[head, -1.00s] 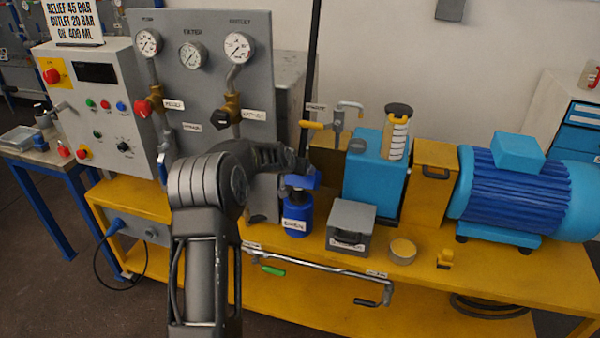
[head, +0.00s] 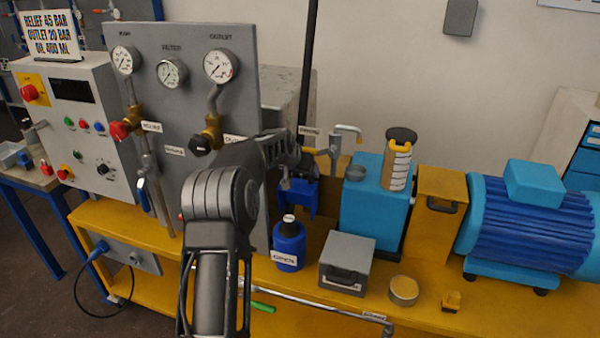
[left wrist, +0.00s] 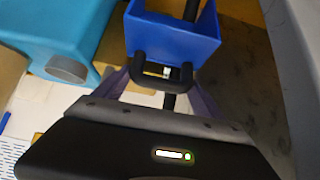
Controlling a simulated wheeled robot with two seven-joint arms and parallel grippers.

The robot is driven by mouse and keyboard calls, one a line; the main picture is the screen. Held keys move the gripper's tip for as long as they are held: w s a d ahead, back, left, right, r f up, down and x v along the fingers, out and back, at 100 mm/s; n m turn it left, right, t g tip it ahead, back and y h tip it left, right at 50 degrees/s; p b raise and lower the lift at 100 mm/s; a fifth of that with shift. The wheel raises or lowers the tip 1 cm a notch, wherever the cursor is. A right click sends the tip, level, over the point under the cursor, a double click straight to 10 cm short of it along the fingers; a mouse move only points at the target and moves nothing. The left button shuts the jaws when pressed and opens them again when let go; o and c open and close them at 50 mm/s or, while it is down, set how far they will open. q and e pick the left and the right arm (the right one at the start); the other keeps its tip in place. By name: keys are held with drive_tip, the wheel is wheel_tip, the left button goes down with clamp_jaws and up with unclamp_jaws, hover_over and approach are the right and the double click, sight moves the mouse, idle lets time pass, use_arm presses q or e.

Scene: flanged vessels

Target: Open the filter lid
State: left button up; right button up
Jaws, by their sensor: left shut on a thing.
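My left gripper (head: 298,163) reaches in over the bench and is shut on the black handle (left wrist: 165,80) of a blue open box. The blue box (left wrist: 172,32) fills the upper middle of the left wrist view. In the head view the blue box (head: 300,203) is partly hidden by my gripper, just behind a blue bottle. I cannot tell for sure which part is the filter lid. A gauge labelled filter (head: 171,73) is on the grey panel. My right gripper is not in view.
The blue bottle (head: 289,250) with a black cap and a grey box (head: 347,262) stand on the yellow bench in front. A light blue tank (head: 372,212) is to the right, beside a blue motor (head: 525,220). The grey gauge panel (head: 185,105) rises to the left.

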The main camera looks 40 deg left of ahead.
use_arm(q)
drive_tip(key=shift+w+f, duration=0.25)
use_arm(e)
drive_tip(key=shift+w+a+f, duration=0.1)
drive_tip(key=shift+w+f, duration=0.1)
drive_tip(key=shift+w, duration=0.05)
use_arm(q)
drive_tip(key=o, duration=2)
drive_tip(key=shift+o, duration=0.2)
drive_tip(key=shift+a, duration=0.1)
